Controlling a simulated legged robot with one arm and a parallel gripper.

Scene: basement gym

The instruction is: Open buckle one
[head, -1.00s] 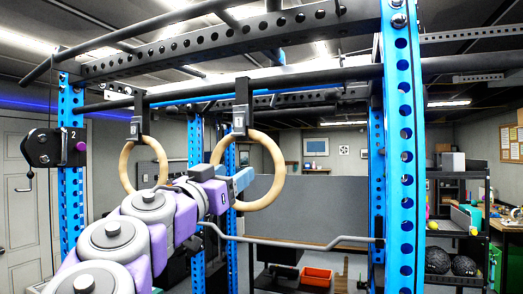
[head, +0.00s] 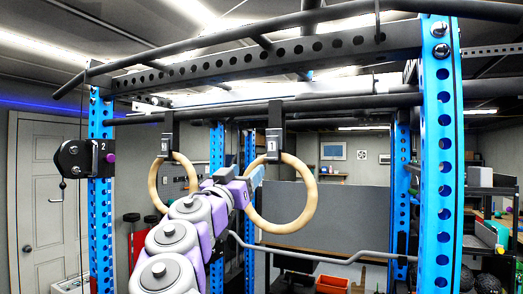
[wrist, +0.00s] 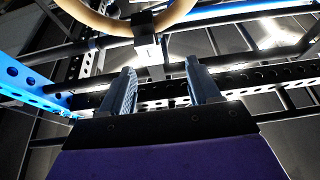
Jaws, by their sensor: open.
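Buckle one (head: 273,146) is a dark block with a white label marked 1, on the strap above the right wooden ring (head: 312,205). In the wrist view, buckle one (wrist: 150,52) is beyond my fingertips, roughly between them in the picture, with the wooden ring (wrist: 98,18) at the top edge. My gripper (head: 257,176) is in front of the right ring in the head view, lower than the buckle. In the wrist view, my gripper (wrist: 160,72) has its two fingers apart with nothing between them.
A second buckle (head: 165,146) and left ring (head: 154,185) hang beside. Blue rack posts (head: 437,170) and a dark crossbeam (head: 250,60) frame the area. A bent grey bar (head: 320,252) runs below the rings. A pulley block (head: 73,158) is at left.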

